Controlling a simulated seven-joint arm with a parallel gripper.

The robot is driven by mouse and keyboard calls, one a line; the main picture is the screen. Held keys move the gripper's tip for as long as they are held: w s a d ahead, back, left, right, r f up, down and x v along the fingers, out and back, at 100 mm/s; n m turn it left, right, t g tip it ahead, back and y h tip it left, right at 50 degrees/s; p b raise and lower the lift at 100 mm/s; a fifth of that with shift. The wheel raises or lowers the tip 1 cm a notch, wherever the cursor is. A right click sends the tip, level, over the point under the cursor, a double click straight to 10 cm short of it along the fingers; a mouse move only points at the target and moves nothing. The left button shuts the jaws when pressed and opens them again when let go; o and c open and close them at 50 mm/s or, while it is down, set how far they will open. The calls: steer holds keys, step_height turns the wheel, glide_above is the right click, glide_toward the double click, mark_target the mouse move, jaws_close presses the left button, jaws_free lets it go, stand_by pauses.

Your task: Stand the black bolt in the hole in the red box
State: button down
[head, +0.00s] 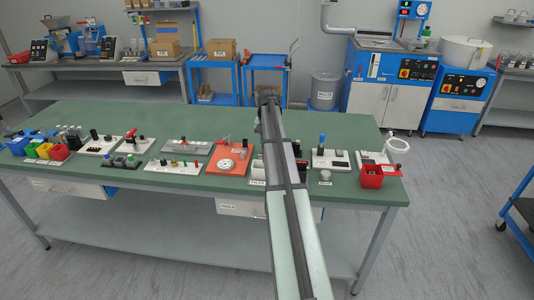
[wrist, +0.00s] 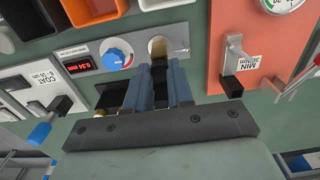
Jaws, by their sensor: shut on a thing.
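In the wrist view, the blue fingers of my gripper (wrist: 161,82) are closed around a narrow black piece, which looks like the black bolt (wrist: 160,74). Its far end is beside a brass-coloured part in a pale round opening on a grey panel; whether they touch is unclear. My gripper is hidden behind my arm there.
The grey panel has a blue knob (wrist: 115,55) and a red display (wrist: 82,66). An orange board (wrist: 229,50) with a lever is at right in the wrist view. In the head view, fixtures crowd the green table (head: 130,187); its front strip is mostly clear.

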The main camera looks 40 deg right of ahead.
steer(key=shift+r, duration=2.6)
steer(key=s+d+r+m, duration=0.2)
steer(key=s+d+m, duration=0.1)
steer(key=s+d, duration=1.05)
steer(key=s+d+r+m, duration=0.1)
steer(key=s+d+m, duration=0.2)
steer(key=s+d, duration=1.1)
steer(key=shift+s+a, duration=1.9)
steer(key=shift+s, duration=2.05)
steer(key=shift+f, duration=2.55)
steer(key=shift+f, duration=1.75)
